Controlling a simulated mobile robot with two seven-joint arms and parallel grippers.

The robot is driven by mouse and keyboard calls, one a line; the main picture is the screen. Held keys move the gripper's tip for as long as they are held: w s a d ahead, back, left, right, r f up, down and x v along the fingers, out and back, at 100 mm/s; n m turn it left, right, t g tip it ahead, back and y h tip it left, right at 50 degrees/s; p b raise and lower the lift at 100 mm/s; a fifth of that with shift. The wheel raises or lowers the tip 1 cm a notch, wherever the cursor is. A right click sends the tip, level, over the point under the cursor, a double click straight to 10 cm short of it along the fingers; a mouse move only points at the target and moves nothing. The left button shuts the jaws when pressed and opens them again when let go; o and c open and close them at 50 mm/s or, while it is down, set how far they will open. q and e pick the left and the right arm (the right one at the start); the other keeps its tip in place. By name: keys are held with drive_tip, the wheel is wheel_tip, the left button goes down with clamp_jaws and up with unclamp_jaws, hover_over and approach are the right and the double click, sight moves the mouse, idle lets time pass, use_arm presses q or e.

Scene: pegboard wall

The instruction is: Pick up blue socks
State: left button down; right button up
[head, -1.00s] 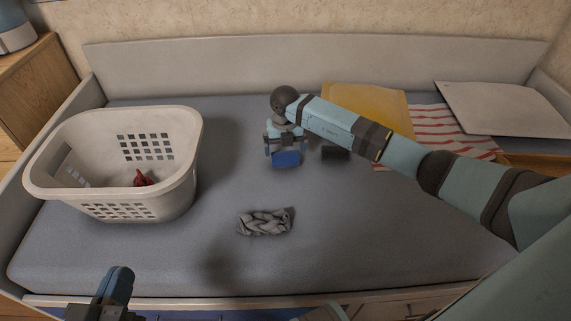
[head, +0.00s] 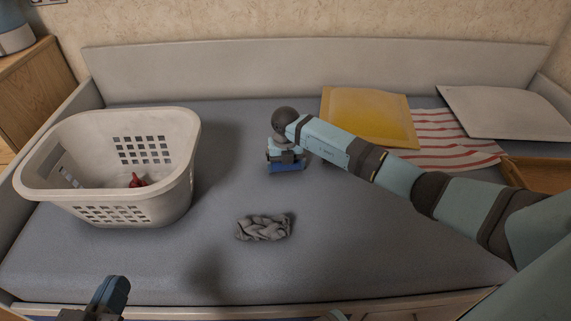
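The blue socks (head: 287,167) show as a small blue bundle on the grey mattress, right under my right gripper (head: 286,157). My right gripper reaches down onto them from above. Its fingers are at the bundle, but its wrist covers much of it, and I cannot tell if they grip it. My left gripper (head: 108,293) is at the bottom left edge, partly cut off, away from the socks. I cannot make out whether its fingers are apart.
Grey socks (head: 263,227) lie in front of my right gripper. A white laundry basket (head: 180,185) with a red item (head: 137,181) stands at left. A yellow cushion (head: 365,110), striped cloth (head: 440,140) and white pillow (head: 500,110) lie at the back right.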

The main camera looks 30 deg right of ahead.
drive_tip(key=shift+r+p, duration=0.3)
drive_tip(key=shift+r, duration=0.2)
wheel_tip(320, 180, up, 5)
drive_tip(key=shift+w+f+p, duration=0.1)
drive_tip(key=shift+p, duration=0.95)
use_arm(q)
wheel_tip(320, 180, up, 8)
drive_tip(key=n+t+p, duration=0.1)
drive_tip(key=t+p, duration=0.1)
drive_tip(key=p, duration=0.2)
drive_tip(key=shift+s+r+n+t, duration=0.2)
drive_tip(key=shift+s+n+t, duration=0.2)
drive_tip(key=shift+s, duration=0.05)
use_arm(e)
wheel_tip(320, 180, up, 14)
use_arm(q)
drive_tip(key=shift+a+p, duration=0.1)
drive_tip(key=shift+p, duration=0.2)
